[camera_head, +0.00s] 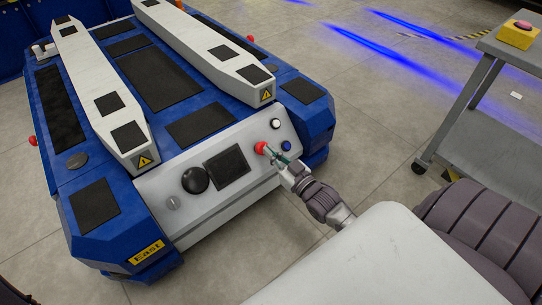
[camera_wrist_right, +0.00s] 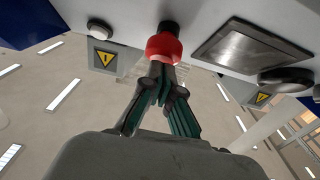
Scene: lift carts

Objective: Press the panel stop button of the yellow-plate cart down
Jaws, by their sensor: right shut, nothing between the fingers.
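The blue cart (camera_head: 75,200) has a yellow plate (camera_head: 146,252) reading "East" on its front left corner. Its light grey sloped panel (camera_head: 225,188) carries the red stop button (camera_head: 261,147). In the right wrist view the red button (camera_wrist_right: 165,46) sits on the panel, right at the fingertips. My right gripper (camera_head: 268,153) is shut and empty, its tips at the button's face. In the wrist view the shut fingertips (camera_wrist_right: 162,66) seem to touch the button; how far it is pressed I cannot tell. My left gripper is not in view.
A grey trolley (camera_head: 493,130) at right bears a yellow box (camera_head: 517,36) with a red button. Open floor (camera_head: 375,130) lies between.

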